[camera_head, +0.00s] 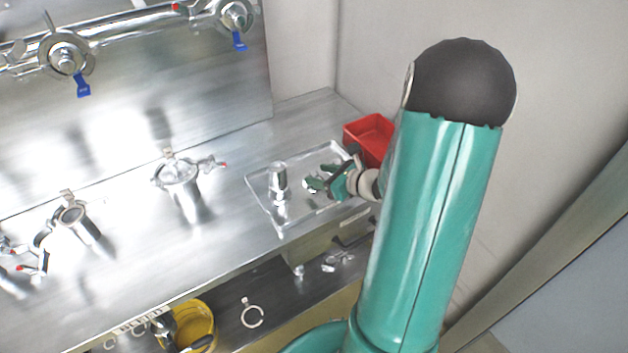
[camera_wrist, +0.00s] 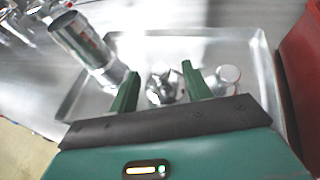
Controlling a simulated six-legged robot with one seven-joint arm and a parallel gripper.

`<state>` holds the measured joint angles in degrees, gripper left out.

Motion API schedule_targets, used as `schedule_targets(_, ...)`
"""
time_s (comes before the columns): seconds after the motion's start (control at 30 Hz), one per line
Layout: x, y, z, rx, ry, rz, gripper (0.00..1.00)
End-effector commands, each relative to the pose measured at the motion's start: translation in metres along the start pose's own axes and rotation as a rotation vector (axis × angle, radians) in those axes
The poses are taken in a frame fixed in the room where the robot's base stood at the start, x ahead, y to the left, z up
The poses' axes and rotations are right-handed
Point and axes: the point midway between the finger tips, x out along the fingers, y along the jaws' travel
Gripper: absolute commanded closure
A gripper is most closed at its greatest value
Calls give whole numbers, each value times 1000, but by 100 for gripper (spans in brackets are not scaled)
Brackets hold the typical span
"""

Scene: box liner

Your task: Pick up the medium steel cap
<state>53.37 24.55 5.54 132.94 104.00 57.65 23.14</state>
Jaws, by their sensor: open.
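Several steel pieces are on a shallow metal tray (camera_head: 283,222). In the wrist view, a short shiny steel cap (camera_wrist: 162,90) is between the two green fingers of my gripper (camera_wrist: 160,72). A second rounded steel cap (camera_wrist: 229,74) lies just right of the right finger. A tall steel cylinder (camera_wrist: 82,42) is left of the fingers; it stands upright on the tray in the head view (camera_head: 278,183). I cannot tell which cap is the medium one. My gripper (camera_head: 320,176) is open over the tray, and its hand partly hides the caps.
A red bin (camera_head: 364,130) stands behind the tray's right side, close to my arm; it shows at the wrist view's right edge (camera_wrist: 300,60). Steel fittings (camera_head: 180,175) stand on the bench to the left. A yellow bucket (camera_head: 195,325) is on the lower shelf.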

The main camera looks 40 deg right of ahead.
Motion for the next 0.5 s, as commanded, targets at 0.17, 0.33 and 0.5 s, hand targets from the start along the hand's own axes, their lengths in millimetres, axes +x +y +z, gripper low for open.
schedule_targets(0.17,6,0,0,0,1,-1,52)
schedule_targets(0.33,6,0,0,0,1,-1,61)
schedule_targets(0.5,6,0,0,0,1,-1,95)
